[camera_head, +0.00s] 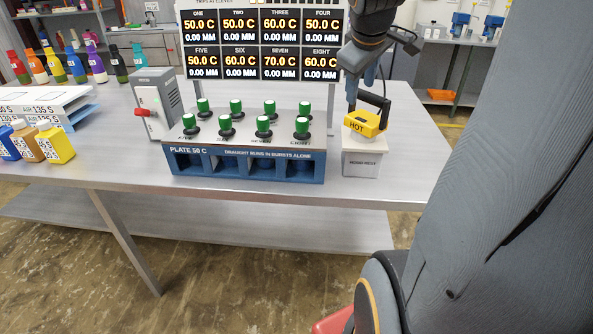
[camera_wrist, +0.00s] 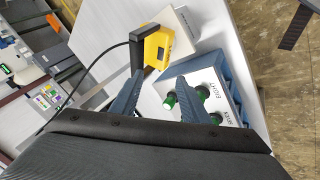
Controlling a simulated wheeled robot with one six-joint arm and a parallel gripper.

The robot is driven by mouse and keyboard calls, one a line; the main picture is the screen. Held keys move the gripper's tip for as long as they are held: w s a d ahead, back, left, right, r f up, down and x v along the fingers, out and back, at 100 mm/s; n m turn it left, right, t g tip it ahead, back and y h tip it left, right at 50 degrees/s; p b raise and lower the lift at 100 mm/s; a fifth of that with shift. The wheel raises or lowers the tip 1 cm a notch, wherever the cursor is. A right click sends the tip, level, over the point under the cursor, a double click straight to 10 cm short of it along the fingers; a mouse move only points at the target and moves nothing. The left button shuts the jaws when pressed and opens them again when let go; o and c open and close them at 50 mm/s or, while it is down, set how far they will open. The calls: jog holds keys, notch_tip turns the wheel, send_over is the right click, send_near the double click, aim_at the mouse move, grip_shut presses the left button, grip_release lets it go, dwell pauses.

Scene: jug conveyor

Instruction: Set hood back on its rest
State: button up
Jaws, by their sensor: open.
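The hood (camera_head: 364,123) is a yellow block marked HOT with a black handle. It sits on top of the white hood rest (camera_head: 361,162) at the right of the bench, turned a little to the rest. In the wrist view the hood (camera_wrist: 158,46) lies over the pale rest (camera_wrist: 181,38). My gripper (camera_head: 361,93) is just above the hood, beside its handle. In the wrist view my gripper (camera_wrist: 160,85) has its blue fingers spread with nothing between the tips. The left finger overlaps the handle's near end; I cannot tell whether they touch.
Left of the rest stands the blue plate unit (camera_head: 247,163) with several green knobs. The display board (camera_head: 263,45) rises behind it. A grey switch box (camera_head: 158,102) with a red lever and coloured bottles stand farther left. A black cable (camera_wrist: 100,60) runs near my gripper.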

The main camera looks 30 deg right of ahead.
jog(key=s+a+f+m+g+y, duration=0.1)
jog(key=s+a+f+g+y, duration=0.1)
jog(key=s+a+f, duration=0.3)
jog(key=s+a+f+m+g+y, duration=0.2)
jog(key=s+a+f, duration=0.3)
jog(key=a+f, duration=0.9)
jog(key=a, duration=0.5)
jog(key=shift+s+a, duration=0.25)
jog(key=shift+s, duration=0.1)
